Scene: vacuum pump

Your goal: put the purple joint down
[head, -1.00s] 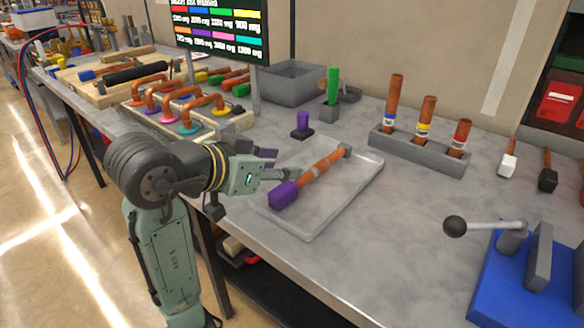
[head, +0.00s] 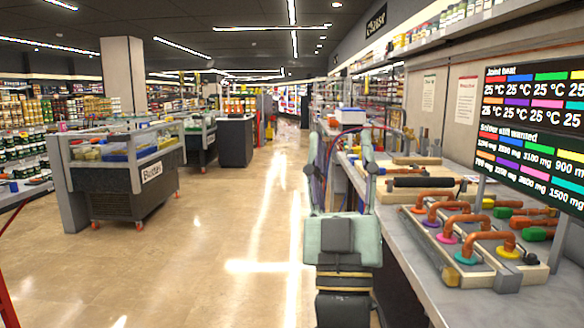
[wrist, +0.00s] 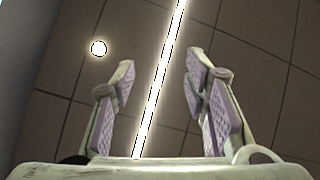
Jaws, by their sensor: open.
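My gripper (head: 341,145) stands raised in front of the bench, its two fingers pointing up and spread apart. In the wrist view my gripper (wrist: 160,62) is open, with nothing between its purple-padded fingers and only the ceiling beyond. The straight copper joint with the purple end, seen earlier on the grey tray, is out of view now, and so is that tray.
The metal bench (head: 395,285) runs along the right, with wooden boards (head: 415,161) farther back. A screen (head: 535,110) stands at the right. A glass-sided display case (head: 120,175) stands at the left. The aisle floor (head: 215,245) between is clear.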

